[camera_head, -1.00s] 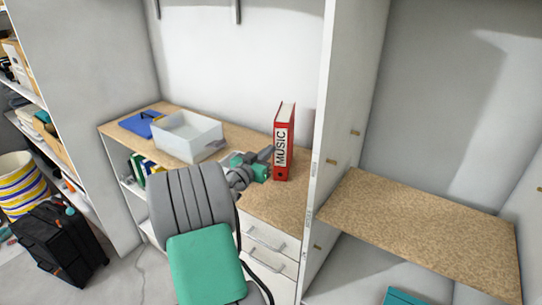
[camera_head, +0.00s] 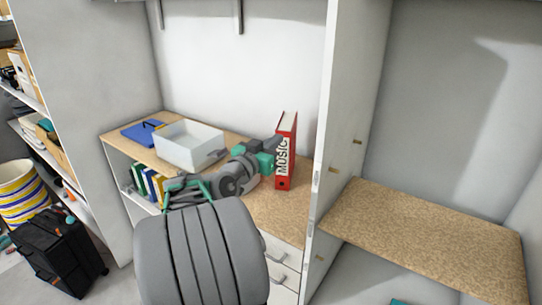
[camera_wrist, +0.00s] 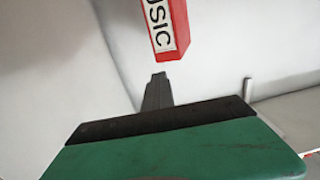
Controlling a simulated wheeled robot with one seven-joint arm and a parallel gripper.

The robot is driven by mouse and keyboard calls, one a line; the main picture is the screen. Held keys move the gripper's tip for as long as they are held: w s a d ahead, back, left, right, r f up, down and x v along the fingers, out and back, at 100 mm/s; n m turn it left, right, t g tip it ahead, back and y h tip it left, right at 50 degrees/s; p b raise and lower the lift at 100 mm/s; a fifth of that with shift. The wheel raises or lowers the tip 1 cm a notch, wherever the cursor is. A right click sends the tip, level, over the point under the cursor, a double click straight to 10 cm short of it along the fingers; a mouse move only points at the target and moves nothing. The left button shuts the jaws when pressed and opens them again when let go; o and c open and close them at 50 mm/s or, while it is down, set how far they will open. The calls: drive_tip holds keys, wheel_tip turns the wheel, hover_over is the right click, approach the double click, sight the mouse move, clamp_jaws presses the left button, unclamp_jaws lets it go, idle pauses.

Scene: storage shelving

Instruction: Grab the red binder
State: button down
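The red binder (camera_head: 291,132) stands upright on the wooden desk top, its white MUSIC label facing out, close to the white upright panel. In the wrist view the lower part of its red spine (camera_wrist: 171,14) shows at the top, slightly tilted in the picture. My gripper (camera_head: 274,144) is just left of the binder in the head view. In the wrist view its dark finger shape (camera_wrist: 160,77) points towards the binder's bottom end, with a visible gap between them. Only one finger shape shows clearly, so its opening cannot be told. The binder is not held.
A clear box (camera_head: 188,150) and a blue folder (camera_head: 138,133) are on the desk to the left. Several binders stand below the desk top. The white panel (camera_head: 335,130) rises right of the binder, with a wooden shelf (camera_head: 425,240) beyond it. A black suitcase (camera_head: 55,250) is at lower left.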

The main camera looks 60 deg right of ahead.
drive_tip(key=s+a+r+b, duration=0.1)
drive_tip(key=s+a+r, duration=0.2)
drive_tip(key=s+a, duration=0.2)
drive_tip(key=shift+a, duration=0.75)
drive_tip(key=c, duration=2.2)
unclamp_jaws()
drive_tip(key=shift+c, duration=2.2)
unclamp_jaws()
